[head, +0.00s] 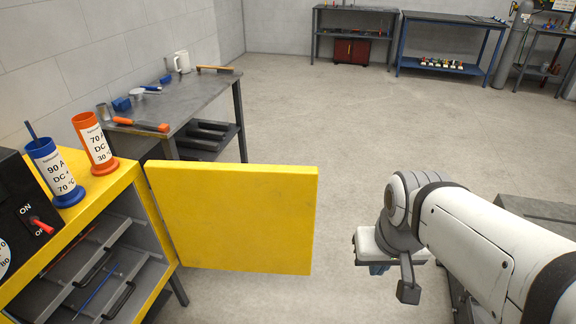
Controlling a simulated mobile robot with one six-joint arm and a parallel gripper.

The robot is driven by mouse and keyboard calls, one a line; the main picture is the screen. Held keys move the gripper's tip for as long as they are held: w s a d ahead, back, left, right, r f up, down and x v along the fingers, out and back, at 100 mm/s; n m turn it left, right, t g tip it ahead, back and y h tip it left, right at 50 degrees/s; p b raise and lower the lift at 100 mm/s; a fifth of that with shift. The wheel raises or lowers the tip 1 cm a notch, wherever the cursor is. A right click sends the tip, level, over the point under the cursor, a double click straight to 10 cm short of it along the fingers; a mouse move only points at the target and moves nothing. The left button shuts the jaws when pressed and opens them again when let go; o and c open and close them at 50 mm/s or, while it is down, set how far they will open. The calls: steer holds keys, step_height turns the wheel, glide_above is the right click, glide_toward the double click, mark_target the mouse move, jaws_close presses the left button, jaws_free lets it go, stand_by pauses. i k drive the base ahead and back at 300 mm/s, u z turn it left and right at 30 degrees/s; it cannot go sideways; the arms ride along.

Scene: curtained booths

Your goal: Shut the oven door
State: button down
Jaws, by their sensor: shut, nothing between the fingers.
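The yellow oven (112,200) stands at the left with its front opening showing. Its flat yellow door (235,215) is wide open, swung out to the right from the hinge edge beside the opening. Inside the oven are grey sloping trays with dark handles and a few thin rods. My gripper (400,278) is to the right of the door's free edge, with a gap of floor showing between them in the picture. It is shut and empty, and its fingers are partly hidden behind the wrist.
On the oven stand a blue canister (56,172), an orange canister (95,145) and a black switch box (20,215). A grey workbench (190,95) with tools stands behind the door. A blue bench (450,45) is at the back. The middle floor is clear.

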mark_target(246, 217)
steer(key=z, duration=0.5)
steer(key=i, duration=4.05)
steer(key=u, duration=1.5)
steer(key=k, duration=0.1)
steer(key=u, duration=3)
